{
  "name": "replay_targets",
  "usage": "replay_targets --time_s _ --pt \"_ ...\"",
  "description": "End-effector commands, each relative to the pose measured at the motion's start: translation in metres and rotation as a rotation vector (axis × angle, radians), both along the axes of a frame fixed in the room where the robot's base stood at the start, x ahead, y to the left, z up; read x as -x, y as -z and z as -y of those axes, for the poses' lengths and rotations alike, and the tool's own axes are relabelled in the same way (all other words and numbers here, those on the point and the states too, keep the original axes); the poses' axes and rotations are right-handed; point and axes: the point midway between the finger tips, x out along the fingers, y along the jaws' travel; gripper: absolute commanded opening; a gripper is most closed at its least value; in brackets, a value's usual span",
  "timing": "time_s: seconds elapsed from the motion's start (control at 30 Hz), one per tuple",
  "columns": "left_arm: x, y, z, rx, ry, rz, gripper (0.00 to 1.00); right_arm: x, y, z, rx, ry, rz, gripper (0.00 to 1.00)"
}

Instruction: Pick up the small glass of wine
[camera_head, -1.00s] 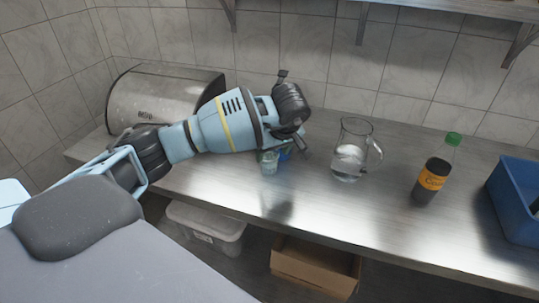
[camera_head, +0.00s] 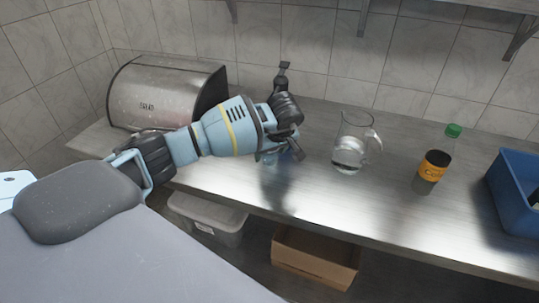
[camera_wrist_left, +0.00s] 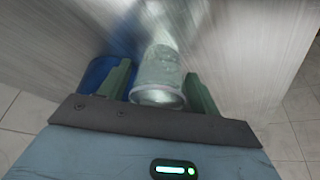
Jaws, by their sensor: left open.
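A small, clear, greenish glass (camera_wrist_left: 160,72) shows in the left wrist view, with its round rim towards the camera. I cannot make out any wine colour in it. My left gripper (camera_wrist_left: 158,92) is open, with one finger on each side of the glass. I cannot tell whether either finger touches it. In the head view my left gripper (camera_head: 282,150) is low over the steel counter and hides most of the glass. My right gripper is not in view.
A glass jug (camera_head: 349,152) stands right of the gripper on the counter (camera_head: 330,205). Farther right are a bottle (camera_head: 434,166) and a blue crate (camera_head: 502,200). A bread bin (camera_head: 160,95) stands at the left.

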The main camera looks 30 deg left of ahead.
Motion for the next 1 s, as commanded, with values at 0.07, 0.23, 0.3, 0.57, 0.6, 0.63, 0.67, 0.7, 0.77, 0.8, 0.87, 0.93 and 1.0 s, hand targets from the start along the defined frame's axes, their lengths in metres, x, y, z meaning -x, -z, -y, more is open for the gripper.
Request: replay_targets --time_s 0.07,0.23,0.3,0.57,0.6,0.63,0.67,0.7,0.77,0.8,0.87,0.93,1.0 --pt "-0.0017 0.0093 -0.0027 0.0 0.0 -0.001 0.63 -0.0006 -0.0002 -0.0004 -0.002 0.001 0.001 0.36" --pt "-0.0034 0.0164 -0.0055 0.0 0.001 0.0 0.63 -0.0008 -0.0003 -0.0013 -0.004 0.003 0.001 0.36" --pt "-0.0036 0.0161 -0.0055 -0.001 0.001 0.001 0.63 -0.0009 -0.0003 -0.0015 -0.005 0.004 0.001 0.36" --pt "-0.0036 0.0157 -0.0054 -0.001 0.001 0.001 0.43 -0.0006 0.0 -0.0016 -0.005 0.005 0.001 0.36" --pt "-0.0036 0.0157 -0.0054 -0.001 0.001 0.001 0.38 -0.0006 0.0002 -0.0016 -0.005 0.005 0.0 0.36" --pt "-0.0036 0.0157 -0.0054 -0.001 0.001 0.001 0.34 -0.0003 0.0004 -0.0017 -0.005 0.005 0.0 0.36" --pt "-0.0036 0.0157 -0.0054 -0.001 0.001 0.001 0.3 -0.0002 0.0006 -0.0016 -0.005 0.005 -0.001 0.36" --pt "-0.0035 0.0156 -0.0054 -0.001 0.001 0.001 0.25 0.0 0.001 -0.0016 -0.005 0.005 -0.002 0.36" --pt "-0.0038 0.0151 -0.0055 0.0 0.001 0.002 0.24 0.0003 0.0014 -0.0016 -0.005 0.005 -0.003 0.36" --pt "-0.0038 0.0151 -0.0055 0.0 0.001 0.002 0.24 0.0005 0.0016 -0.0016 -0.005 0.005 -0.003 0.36" --pt "-0.0038 0.015 -0.0055 0.0 0.001 0.002 0.24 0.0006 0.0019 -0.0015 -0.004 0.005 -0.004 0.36" --pt "-0.0037 0.0149 -0.0056 -0.001 0.001 0.003 0.24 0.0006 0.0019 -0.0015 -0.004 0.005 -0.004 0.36" --pt "-0.0036 0.0145 -0.0056 -0.001 0.001 0.003 0.24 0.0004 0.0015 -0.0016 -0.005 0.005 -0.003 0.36"
